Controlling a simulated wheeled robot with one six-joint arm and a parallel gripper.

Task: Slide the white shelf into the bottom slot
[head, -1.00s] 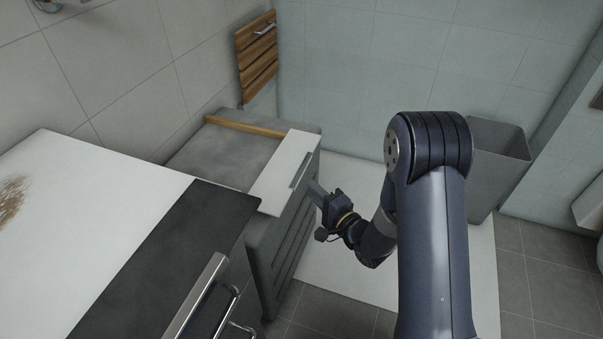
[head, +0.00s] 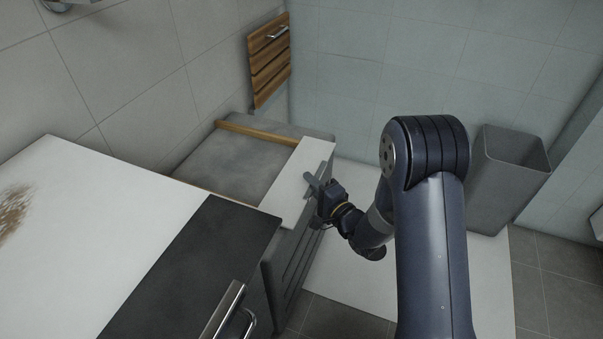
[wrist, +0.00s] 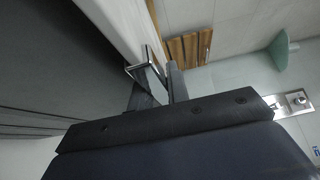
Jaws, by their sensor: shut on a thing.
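The white shelf (head: 297,180) shows in the head view as a white panel with a metal handle, at the right edge of the grey cabinet (head: 222,168). My gripper (head: 314,186) is at this handle, to the right of the panel, and is shut on it. In the wrist view, the fingers (wrist: 158,84) are at the metal handle (wrist: 143,68), with the white panel (wrist: 118,28) just above. Slatted grooves show on the cabinet's right side below the gripper. The bottom slot cannot be made out, and my arm covers part of the floor.
A white counter (head: 110,220) with a dark front band (head: 195,265) and metal handles stands at the near left. A wooden slatted panel (head: 270,65) hangs on the back wall. A grey bin (head: 510,175) stands at right.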

